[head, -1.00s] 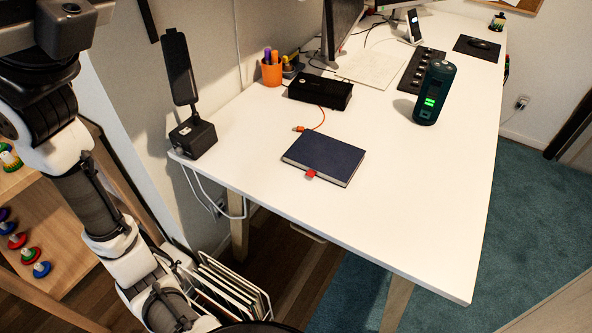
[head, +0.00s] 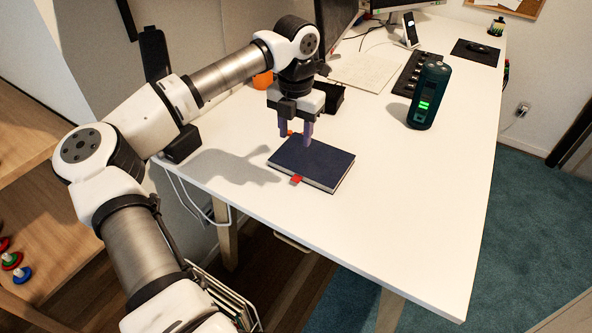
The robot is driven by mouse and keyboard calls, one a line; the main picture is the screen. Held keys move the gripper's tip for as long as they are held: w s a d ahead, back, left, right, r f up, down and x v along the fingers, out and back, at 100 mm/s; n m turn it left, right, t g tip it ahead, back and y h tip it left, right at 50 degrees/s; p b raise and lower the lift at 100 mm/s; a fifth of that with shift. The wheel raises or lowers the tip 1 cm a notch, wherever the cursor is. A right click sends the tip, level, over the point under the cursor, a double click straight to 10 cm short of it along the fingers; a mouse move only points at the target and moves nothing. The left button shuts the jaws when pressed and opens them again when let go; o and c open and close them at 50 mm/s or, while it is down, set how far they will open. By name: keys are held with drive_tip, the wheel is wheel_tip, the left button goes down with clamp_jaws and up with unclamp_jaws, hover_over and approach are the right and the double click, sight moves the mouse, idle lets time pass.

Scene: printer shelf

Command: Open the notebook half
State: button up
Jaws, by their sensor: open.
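A closed dark blue notebook (head: 314,163) lies flat on the white desk. A red tab (head: 296,179) sticks out at its near left edge, and pale page edges show along the near side. My gripper (head: 295,138) points down with two purple fingers apart, over the far left part of the notebook. I cannot tell whether the fingertips touch the cover. Nothing shows between the fingers. The arm hides part of the desk behind the notebook.
A teal cylinder with green lights (head: 429,95) stands to the right on the white desk (head: 400,190). A black box (head: 330,96) and an orange cup (head: 262,80) are partly hidden behind my arm. The desk right of and in front of the notebook is clear.

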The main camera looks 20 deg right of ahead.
sight(296, 179)
wheel_tip(296, 179, down, 13)
drive_tip(key=shift+r+p, duration=0.1)
drive_tip(key=shift+p, duration=0.9)
